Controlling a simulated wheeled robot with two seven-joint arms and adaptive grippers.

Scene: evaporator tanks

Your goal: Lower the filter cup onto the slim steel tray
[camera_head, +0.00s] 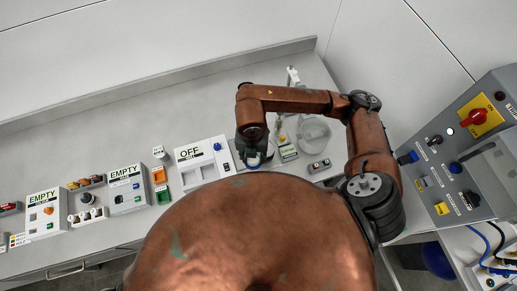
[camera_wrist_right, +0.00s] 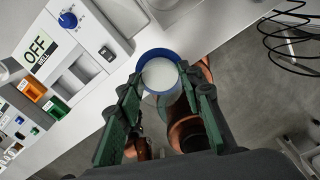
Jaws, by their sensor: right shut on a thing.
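The filter cup (camera_wrist_right: 160,72), white inside with a blue rim, is between the green fingers of my right gripper (camera_wrist_right: 158,88) in the wrist view. The gripper is shut on it, and the cup's mouth faces the camera. I cannot tell the slim steel tray for certain; a grey metallic recess (camera_wrist_right: 70,84) shows in the OFF unit. My left gripper is not in view.
The OFF unit (camera_head: 203,160) has a blue knob. Orange and green bins (camera_head: 160,185) and EMPTY units (camera_head: 126,188) stand left. A clear round vessel (camera_head: 313,131) and a small button box (camera_head: 319,166) stand right.

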